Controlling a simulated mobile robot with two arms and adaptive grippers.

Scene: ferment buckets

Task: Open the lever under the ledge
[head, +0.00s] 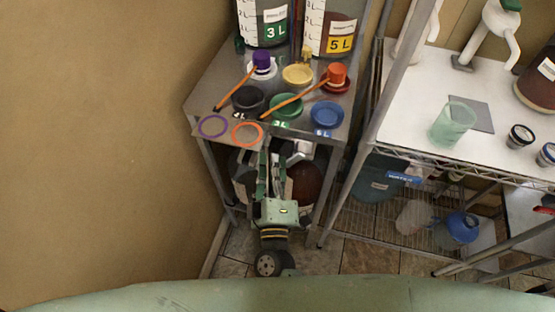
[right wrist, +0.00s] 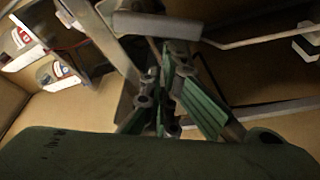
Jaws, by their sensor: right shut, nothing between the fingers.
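The ledge is the front edge of a steel table (head: 205,105). My right gripper (head: 270,150) reaches up to this edge from the front, with its fingers just below it and partly hidden. A pale grey piece (head: 304,148) shows beside the fingers under the edge; I cannot tell whether it is the lever. In the right wrist view, the green-padded fingers (right wrist: 172,55) are shut and empty, close to a blurred grey bar (right wrist: 155,25). Whether they touch it is unclear. No lever can be made out for certain. My left gripper is not in view.
Dark jugs (head: 306,185) stand under the table behind my right gripper. Lids, rings and orange sticks lie on the tabletop, with large measuring containers (head: 262,22) behind. A wire shelf (head: 420,165) stands to the right, a bare wall to the left.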

